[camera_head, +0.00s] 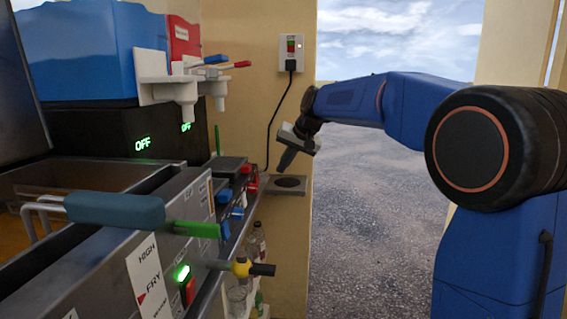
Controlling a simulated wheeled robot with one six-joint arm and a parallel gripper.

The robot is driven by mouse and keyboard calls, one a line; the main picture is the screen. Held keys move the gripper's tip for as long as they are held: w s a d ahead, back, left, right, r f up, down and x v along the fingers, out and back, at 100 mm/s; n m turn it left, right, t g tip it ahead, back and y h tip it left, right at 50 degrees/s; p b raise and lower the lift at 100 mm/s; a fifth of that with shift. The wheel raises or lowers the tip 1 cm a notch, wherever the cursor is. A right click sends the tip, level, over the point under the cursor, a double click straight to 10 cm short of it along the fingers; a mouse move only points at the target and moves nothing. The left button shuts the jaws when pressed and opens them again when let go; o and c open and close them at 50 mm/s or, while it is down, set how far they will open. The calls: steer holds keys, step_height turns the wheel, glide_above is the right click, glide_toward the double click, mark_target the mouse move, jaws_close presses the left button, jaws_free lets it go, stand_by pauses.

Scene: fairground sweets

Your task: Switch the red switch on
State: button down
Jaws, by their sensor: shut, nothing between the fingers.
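Several red controls are in view. A red rocker switch (188,291) is on the front panel of the near fryer, below a lit green lamp (183,272). Smaller red controls (251,187) are on the farther panel. My gripper (284,166) is shut and empty, pointing down and left. It is in front of the back wall, below the wall box, and appears apart from every switch.
A blue-grey handle with a green end (140,212) and a yellow-and-black knob (250,268) stick out from the fryer. Two OFF displays (142,144) glow on the dark slush machine base. Bottles (256,243) stand low. Open ground is right.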

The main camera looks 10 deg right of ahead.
mark_target(257, 179)
steer(key=w+a+f, duration=0.4)
steer(key=a+f, duration=0.1)
steer(key=shift+a+f, duration=0.25)
steer(key=shift+a, duration=0.1)
steer(key=shift+w, duration=0.1)
steer(key=shift+a+f, duration=0.15)
steer(key=shift+a, duration=0.05)
steer(key=shift+w, duration=0.1)
stand_by(0.3)
steer(key=shift+r, duration=0.85)
